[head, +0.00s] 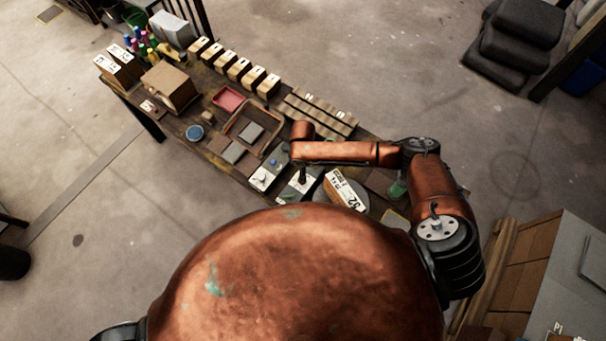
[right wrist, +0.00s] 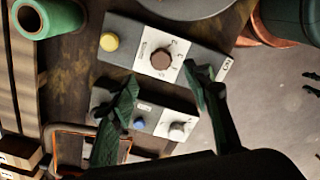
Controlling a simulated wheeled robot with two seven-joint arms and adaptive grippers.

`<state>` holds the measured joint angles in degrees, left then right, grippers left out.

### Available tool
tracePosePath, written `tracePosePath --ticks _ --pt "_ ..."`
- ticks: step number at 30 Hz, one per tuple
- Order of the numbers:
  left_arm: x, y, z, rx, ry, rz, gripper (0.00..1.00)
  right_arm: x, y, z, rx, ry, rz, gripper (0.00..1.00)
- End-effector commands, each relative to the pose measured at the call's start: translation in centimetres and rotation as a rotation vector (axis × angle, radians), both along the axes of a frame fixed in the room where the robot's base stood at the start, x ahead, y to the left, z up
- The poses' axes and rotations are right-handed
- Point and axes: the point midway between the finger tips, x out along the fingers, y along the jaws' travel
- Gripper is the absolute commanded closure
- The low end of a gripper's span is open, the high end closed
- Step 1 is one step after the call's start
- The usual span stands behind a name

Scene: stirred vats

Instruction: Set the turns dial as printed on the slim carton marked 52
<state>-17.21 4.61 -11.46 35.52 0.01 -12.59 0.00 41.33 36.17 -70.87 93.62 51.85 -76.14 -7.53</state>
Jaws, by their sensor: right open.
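In the right wrist view, one box has a yellow button (right wrist: 109,41) and a brown dial (right wrist: 161,59) on a white marked plate. The other has a blue button (right wrist: 139,123) and a pale knob (right wrist: 178,130). I cannot read which dial is for turns. My right gripper (right wrist: 162,92) is open and empty above the boxes, its fingers spread below the brown dial in the picture. My left gripper is not in view.
A wooden tray (head: 231,128), a red tray (head: 228,91) and a cardboard box (head: 153,92) stand farther left on the bench. Small numbered cartons (head: 239,69) line its far edge. A green cylinder (right wrist: 62,17) is near the yellow button. The floor around is mostly clear.

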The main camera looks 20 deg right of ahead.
Motion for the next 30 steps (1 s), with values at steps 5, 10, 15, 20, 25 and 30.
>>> tracePosePath --ticks 5,10,15,20,25,30 --pt "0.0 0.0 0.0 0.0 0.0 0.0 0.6 0.0 0.0 2.6 0.001 0.0 -0.001 0.56" --pt "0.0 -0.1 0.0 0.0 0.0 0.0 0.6 0.0 0.0 3.5 0.0 0.0 0.0 0.56" --pt "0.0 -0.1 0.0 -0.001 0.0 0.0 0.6 0.0 0.0 3.5 0.0 0.0 -0.001 0.56" --pt "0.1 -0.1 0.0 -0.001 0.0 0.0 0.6 0.0 0.0 3.5 0.0 0.0 -0.001 0.56" --pt "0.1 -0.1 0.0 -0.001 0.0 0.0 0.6 0.0 0.0 3.5 0.0 0.0 -0.001 0.56" --pt "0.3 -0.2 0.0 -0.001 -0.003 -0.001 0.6 0.0 0.1 3.5 0.0 0.001 0.001 0.56"
